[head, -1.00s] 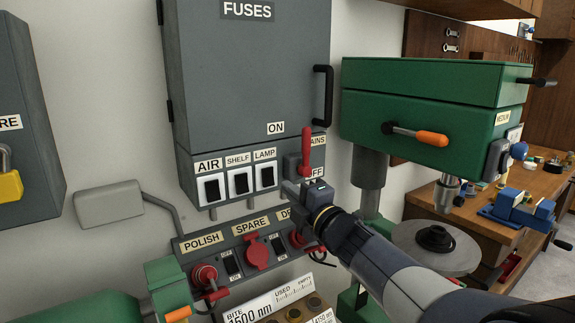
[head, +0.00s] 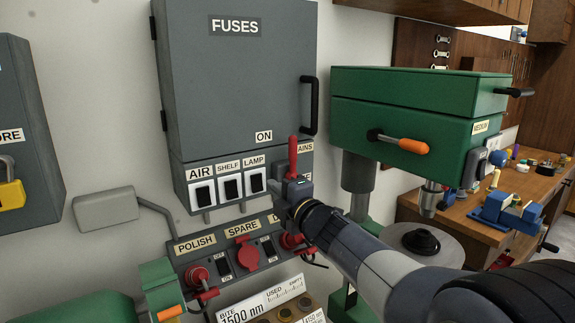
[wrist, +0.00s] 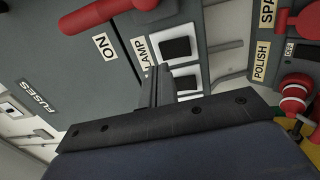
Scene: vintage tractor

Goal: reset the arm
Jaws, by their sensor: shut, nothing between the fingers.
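My gripper (head: 285,188) is in front of the fuse box's lower right part, just below the red mains lever. It is shut and empty, and it hides the lever's base and the OFF label in the head view. The lever's red handle (head: 293,154) points up, beside the ON label (head: 264,136). In the wrist view my shut fingers (wrist: 158,86) point at the grey panel near the LAMP switch (wrist: 177,48). The red handle (wrist: 95,16) lies at the upper left there. I cannot tell whether the fingers touch anything.
The grey fuse box (head: 235,85) is on the wall above the socket panel (head: 217,263). A green drill press (head: 415,110) stands close on the right. A wooden bench (head: 440,215) with a blue vise (head: 508,210) is behind it. Green machinery (head: 80,305) is at the lower left.

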